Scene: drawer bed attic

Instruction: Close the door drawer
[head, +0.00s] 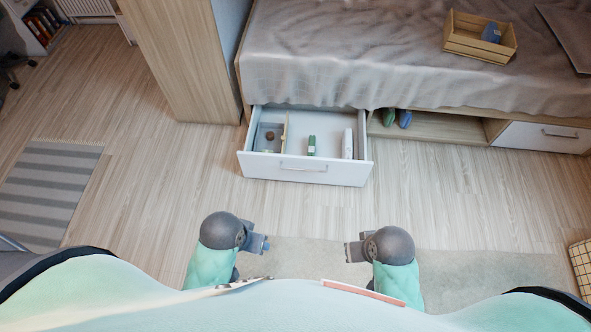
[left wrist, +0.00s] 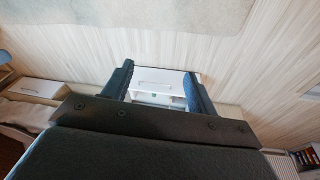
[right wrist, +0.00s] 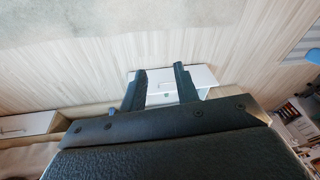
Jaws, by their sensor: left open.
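The white drawer (head: 304,170) under the bed is pulled out, with a metal handle (head: 303,168) on its front. A green-and-white item, a white item, a thin divider and a small brown round thing are inside it. My left gripper (head: 262,243) is in front of the drawer, apart from it, open and empty. In the left wrist view the drawer front (left wrist: 155,80) shows between its fingers. My right gripper (head: 352,251) is also apart from the drawer. In the right wrist view its fingers (right wrist: 160,85) are spread with nothing between them, and the drawer (right wrist: 200,78) lies beyond.
The bed (head: 340,50) holds a wooden crate (head: 456,45) with a blue item. An open shelf (head: 445,126) with shoes and a shut drawer (head: 540,137) are at right. A wooden cabinet (head: 178,60) stands left. The floor before the drawer is clear.

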